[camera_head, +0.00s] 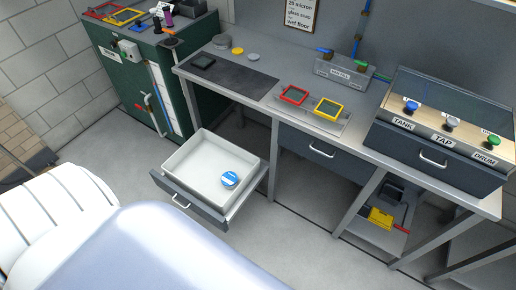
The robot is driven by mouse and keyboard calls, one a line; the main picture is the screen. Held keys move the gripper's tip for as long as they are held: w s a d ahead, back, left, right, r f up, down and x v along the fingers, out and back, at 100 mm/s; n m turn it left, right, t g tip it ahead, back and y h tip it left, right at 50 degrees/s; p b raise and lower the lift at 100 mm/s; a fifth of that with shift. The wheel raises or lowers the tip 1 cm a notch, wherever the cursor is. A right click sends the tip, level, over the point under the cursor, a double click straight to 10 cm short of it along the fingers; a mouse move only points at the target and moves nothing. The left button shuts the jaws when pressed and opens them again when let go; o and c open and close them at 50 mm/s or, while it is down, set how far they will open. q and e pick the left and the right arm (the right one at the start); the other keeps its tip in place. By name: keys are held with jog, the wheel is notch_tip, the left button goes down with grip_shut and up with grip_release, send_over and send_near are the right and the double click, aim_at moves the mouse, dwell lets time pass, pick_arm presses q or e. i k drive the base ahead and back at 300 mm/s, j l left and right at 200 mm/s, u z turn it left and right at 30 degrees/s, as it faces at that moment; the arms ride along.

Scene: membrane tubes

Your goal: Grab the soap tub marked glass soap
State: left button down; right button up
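A small round tub (229,180) with a blue rim and a white label band lies in the pulled-out drawer (184,163), towards its right side. The label is too small to read, so I cannot tell whether it says glass soap. Neither of my grippers shows in the head view.
The workbench (262,110) carries a dark mat, red (294,95) and yellow (328,108) frames, and a control box with TANK, TAP and DRUM knobs (451,123). A closed drawer (321,151) sits to the right. A green cabinet (120,80) stands left.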

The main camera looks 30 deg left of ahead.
aim_at(229, 180)
jog(key=j+z, duration=1.45)
jog(key=k+j+z, duration=0.15)
jog(key=j+z, duration=0.3)
